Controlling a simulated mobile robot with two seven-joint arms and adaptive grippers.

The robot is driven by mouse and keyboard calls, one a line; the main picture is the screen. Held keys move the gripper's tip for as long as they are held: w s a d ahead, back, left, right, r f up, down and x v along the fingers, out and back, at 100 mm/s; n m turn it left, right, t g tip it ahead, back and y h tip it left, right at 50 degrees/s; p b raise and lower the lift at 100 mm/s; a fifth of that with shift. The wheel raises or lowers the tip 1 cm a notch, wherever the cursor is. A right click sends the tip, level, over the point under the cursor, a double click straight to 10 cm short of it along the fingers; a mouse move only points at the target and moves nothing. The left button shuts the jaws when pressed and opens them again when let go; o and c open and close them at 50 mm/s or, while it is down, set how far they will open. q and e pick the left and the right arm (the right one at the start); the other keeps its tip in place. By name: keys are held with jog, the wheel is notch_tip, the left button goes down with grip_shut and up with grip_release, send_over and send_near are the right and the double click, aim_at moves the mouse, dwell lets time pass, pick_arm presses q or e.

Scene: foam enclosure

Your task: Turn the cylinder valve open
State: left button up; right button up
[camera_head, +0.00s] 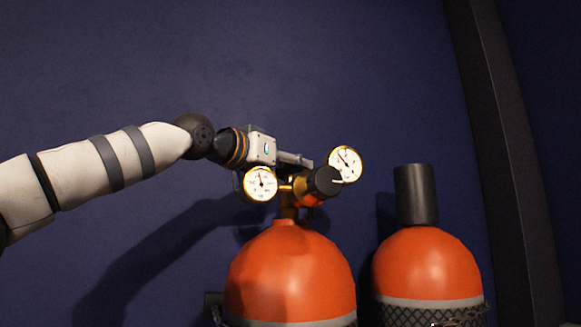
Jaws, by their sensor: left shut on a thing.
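The cylinder valve (289,209) is a brass fitting on top of an orange gas cylinder (290,268). A black knob (323,182) sticks out from the fitting toward the right. Two round white gauges sit on it, one on the left (260,184) and one at the upper right (344,164). My left gripper (298,168) reaches in from the left, behind the gauges, and is shut on the valve. Its fingertips are mostly hidden by the left gauge and the knob, so the exact grip point does not show. My right gripper is not in view.
A second orange cylinder (426,264) with a black cap (415,194) stands just to the right, with a mesh band around it. A dark blue wall (250,60) is behind. A dark upright post (505,150) stands at the right. The space above the cylinders is clear.

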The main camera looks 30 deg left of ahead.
pick_arm(q)
jog(key=o, duration=1.2)
jog(key=s, duration=0.4)
jog(key=s+a, duration=0.1)
jog(key=s, duration=0.3)
jog(key=s+a, duration=0.1)
jog(key=s, duration=0.3)
jog(key=shift+w, duration=0.1)
